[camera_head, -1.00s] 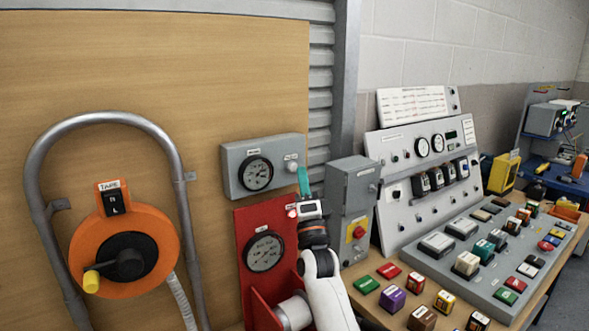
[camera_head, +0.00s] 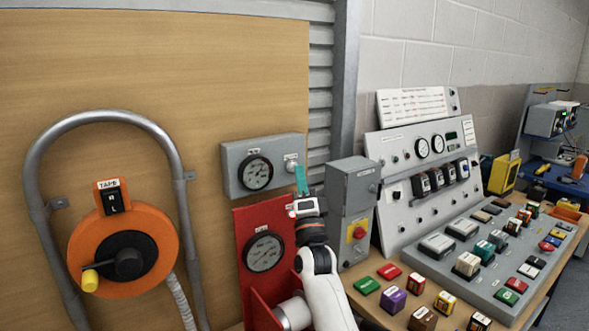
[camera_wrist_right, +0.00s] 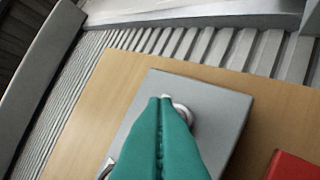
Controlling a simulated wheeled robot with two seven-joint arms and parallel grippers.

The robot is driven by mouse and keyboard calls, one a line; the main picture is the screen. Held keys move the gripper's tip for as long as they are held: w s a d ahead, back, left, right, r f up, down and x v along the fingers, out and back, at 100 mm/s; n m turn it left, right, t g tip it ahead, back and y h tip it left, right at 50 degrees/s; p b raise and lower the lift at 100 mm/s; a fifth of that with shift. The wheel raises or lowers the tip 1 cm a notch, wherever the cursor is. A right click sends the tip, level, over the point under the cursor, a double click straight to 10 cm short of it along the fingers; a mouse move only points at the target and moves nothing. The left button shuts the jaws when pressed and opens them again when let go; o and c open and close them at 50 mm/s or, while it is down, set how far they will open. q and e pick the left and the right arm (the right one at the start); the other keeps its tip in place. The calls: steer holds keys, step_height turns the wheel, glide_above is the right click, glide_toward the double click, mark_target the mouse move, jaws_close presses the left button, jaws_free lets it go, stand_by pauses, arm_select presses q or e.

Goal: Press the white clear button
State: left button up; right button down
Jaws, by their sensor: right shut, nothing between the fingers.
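A grey box (camera_head: 233,184) with a round gauge is fixed to the wooden board. A small pale round button (camera_head: 291,166) sits at its right end, with a small label above it. The right gripper (camera_head: 299,167) has teal fingers, which are shut and empty. Their tips are at the box's right end, just beside the button in the picture. In the right wrist view the fingertips (camera_wrist_right: 164,98) lie over the grey box face (camera_wrist_right: 222,108) and partly hide a round pale button (camera_wrist_right: 184,110). I cannot tell whether they touch it. The left gripper is not in view.
A red panel (camera_head: 244,221) with a gauge stands below the box, partly behind my right arm. A grey switch box (camera_head: 350,190) stands close on the right. An orange tape reel (camera_head: 88,240) is at left. A sloped control console (camera_head: 410,222) is at right.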

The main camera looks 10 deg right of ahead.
steer(key=shift+w+a+b, duration=0.15)
steer(key=shift+w+b, duration=0.15)
steer(key=shift+w, duration=0.05)
stand_by(0.3)
steer(key=shift+s, duration=0.15)
steer(key=shift+s+d+p, duration=0.3)
steer(key=shift+s+p, duration=0.15)
steer(key=shift+s, duration=0.2)
steer(key=s, duration=0.1)
steer(key=s+d+p, duration=0.1)
steer(key=s, duration=0.1)
steer(key=s+p, duration=0.1)
steer(key=shift+s+d, duration=0.3)
steer(key=shift+d, duration=0.05)
